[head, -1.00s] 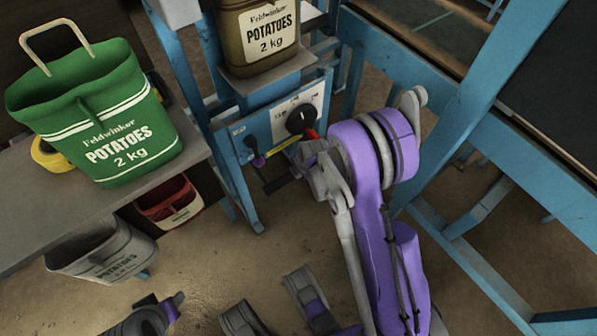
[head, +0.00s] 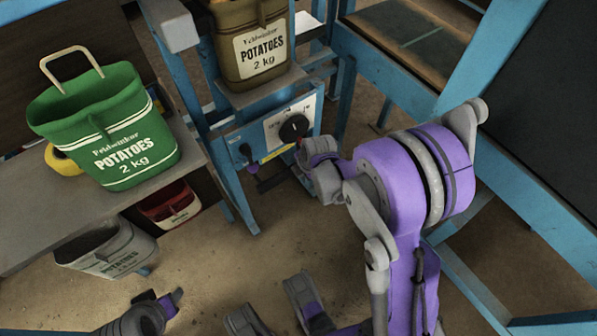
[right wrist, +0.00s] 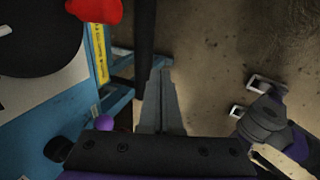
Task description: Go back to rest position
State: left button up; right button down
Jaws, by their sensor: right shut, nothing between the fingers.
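My right arm is folded in front of the blue machine frame in the head view, and its wrist hides its gripper there. In the right wrist view my right gripper (right wrist: 161,75) is shut and empty, its two grey fingers together over the floor beside the blue panel. My left gripper (head: 160,296) is low at the left in the head view, above the floor. It also shows at the right of the right wrist view (right wrist: 250,97), with its two fingertips apart and nothing seen between them.
A blue machine's panel (head: 272,128) with a black dial (head: 294,128) stands close to my right wrist. A brown potato sack (head: 250,45) sits above it. A green sack (head: 110,135) stands on the grey table (head: 40,220). Blue frame beams flank my right arm. Open floor lies in front.

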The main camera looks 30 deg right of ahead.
dwell(0.5)
jog(key=s+a+r+m, duration=0.4)
jog(key=s+r+m, duration=0.3)
jog(key=s+m, duration=0.2)
jog(key=s+a+r+m, duration=0.4)
jog(key=s+r+m, duration=0.2)
jog(key=s+m, duration=0.3)
pick_arm(q)
notch_tip(320, 180, up, 20)
jog(key=w+p, duration=0.2)
jog(key=p, duration=1.5)
jog(key=shift+t+p, duration=0.4)
pick_arm(e)
notch_tip(320, 180, up, 20)
jog(key=w+t, duration=0.1)
jog(key=shift+w+a+r+m, duration=0.15)
jog(key=shift+a+r+m, duration=0.1)
jog(key=shift+m, duration=0.15)
pick_arm(q)
jog(key=shift+s, duration=0.2)
jog(key=shift+w, duration=0.1)
jog(key=shift+d, duration=0.1)
pick_arm(e)
jog(key=shift+d, duration=0.1)
